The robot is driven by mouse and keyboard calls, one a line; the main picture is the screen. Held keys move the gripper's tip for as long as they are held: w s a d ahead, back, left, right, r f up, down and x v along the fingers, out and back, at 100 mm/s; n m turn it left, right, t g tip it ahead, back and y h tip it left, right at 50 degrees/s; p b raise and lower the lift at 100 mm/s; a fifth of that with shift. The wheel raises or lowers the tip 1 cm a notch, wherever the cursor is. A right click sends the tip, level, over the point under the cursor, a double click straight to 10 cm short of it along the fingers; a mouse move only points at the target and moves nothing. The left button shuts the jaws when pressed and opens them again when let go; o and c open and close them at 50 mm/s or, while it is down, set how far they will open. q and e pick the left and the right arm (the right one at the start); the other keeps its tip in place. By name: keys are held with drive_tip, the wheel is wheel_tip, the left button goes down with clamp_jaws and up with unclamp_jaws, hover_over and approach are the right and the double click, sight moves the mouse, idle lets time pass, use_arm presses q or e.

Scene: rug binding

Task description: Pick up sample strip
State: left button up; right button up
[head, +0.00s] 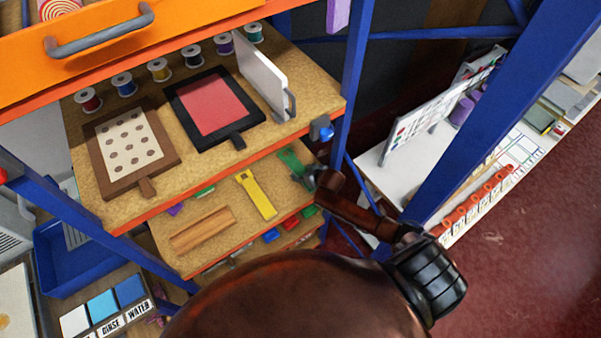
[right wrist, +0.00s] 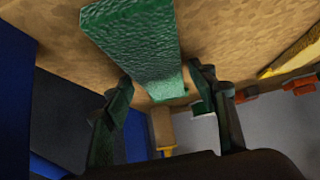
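A flat green strip (right wrist: 135,45) lies on the tan lower shelf in the right wrist view, its near end between the fingers. It also shows partly in the head view (head: 290,158), beside my gripper. My right gripper (right wrist: 160,80) is open around that end, with gaps visible on both sides; I see no grip on it. In the head view the right gripper (head: 308,176) is small and partly hidden by my arm. A similar yellow strip (head: 258,196) lies left of it on the same shelf. My left gripper is not in view.
A wooden grooved block (head: 202,231) lies left on the lower shelf. The upper shelf, edged in orange (head: 225,155), holds two framed screens and several thread spools close above. A blue post (head: 352,80) stands at the right. A white table (head: 400,180) is beyond.

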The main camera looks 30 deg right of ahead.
drive_tip(key=c, duration=1.1)
drive_tip(key=shift+r, duration=0.2)
